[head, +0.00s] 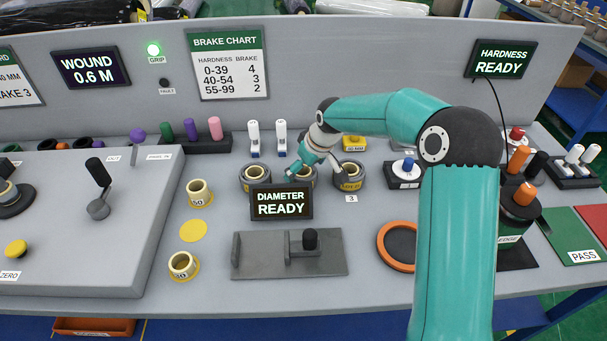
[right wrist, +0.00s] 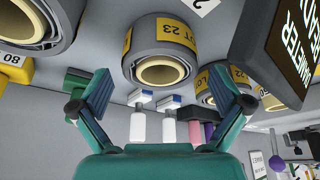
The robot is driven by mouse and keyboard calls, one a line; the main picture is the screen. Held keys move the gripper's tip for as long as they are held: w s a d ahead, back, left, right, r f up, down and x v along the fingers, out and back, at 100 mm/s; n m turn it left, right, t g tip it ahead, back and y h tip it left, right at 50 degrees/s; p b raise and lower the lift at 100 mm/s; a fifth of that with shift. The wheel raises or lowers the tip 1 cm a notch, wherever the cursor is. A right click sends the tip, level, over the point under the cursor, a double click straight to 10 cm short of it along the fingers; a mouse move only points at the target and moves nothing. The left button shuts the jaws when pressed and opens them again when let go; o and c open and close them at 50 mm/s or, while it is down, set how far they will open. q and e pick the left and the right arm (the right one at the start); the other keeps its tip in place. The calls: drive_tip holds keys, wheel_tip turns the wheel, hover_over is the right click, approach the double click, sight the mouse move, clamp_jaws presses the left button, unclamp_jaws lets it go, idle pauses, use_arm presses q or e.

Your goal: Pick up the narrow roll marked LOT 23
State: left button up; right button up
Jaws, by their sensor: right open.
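The roll marked LOT 23 (right wrist: 160,72) is grey with a cream core and a yellow label, in the upper middle of the right wrist view. In the head view it is the middle one of three rolls (head: 301,178), partly hidden by my gripper and the diameter display. My right gripper (head: 316,173) is open and empty. In the right wrist view its fingers (right wrist: 155,93) are spread wide, with the LOT 23 roll beyond and between them, apparently not touched. My left gripper is not in view.
A roll marked LOT 22 (right wrist: 215,85) and another roll (head: 349,176) flank the middle one. The diameter display (head: 281,203) stands close in front. White-topped pegs (head: 254,138) stand behind. A grey fixture (head: 290,254) lies nearer the front edge.

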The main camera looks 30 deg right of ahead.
drive_tip(key=shift+x, duration=0.9)
drive_tip(key=shift+c, duration=0.2)
drive_tip(key=c, duration=1.2)
drive_tip(key=shift+r, duration=0.1)
